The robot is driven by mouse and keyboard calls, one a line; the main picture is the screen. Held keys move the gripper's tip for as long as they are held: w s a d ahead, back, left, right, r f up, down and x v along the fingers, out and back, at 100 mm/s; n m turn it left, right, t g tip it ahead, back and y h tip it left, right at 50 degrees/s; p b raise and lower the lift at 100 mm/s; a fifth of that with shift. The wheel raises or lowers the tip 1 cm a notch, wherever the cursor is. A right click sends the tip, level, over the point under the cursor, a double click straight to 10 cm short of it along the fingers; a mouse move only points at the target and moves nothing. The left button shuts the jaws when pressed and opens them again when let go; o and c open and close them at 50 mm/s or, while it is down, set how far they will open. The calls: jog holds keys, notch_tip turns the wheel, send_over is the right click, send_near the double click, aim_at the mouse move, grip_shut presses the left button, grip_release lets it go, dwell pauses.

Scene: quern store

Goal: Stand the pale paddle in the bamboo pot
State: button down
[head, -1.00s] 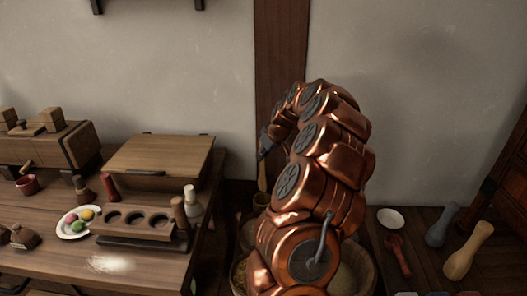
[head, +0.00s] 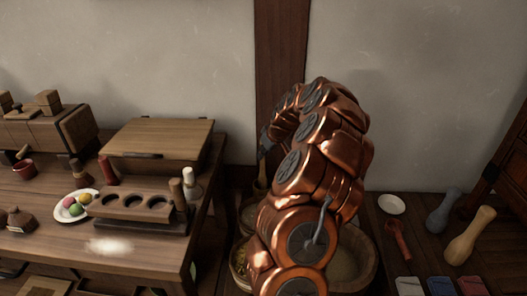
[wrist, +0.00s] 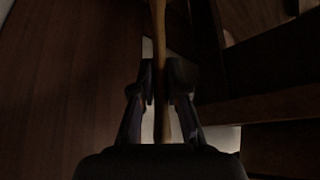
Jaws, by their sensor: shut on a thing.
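My gripper (head: 265,143) is mostly behind my copper arm in the head view, beside the dark wall post. In the wrist view my gripper (wrist: 162,85) has both fingers closed on a slim tan wooden shaft, the pale paddle (wrist: 158,28). The paddle (head: 262,170) hangs roughly upright below the gripper in the head view. Its lower end meets the rim of a small brownish pot, seemingly the bamboo pot (head: 260,190), partly hidden by my arm. I cannot tell whether the end is inside the pot or in front of it.
A wooden table (head: 150,262) at left holds a holed rack (head: 130,214), a plate of coloured balls (head: 72,207) and a lidded box (head: 158,140). Round tubs (head: 362,262) stand behind my arm. A white dish (head: 391,204) and pestle-like tools (head: 470,236) lie at right.

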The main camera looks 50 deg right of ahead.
jog(key=shift+f+b, duration=0.7)
jog(key=shift+f, duration=1.2)
jog(key=c, duration=1.1)
grip_release()
jog(key=shift+s+r, duration=0.1)
jog(key=shift+r, duration=0.05)
jog(key=v, duration=1.1)
jog(key=shift+s+r, duration=0.15)
jog(key=shift+r, duration=0.15)
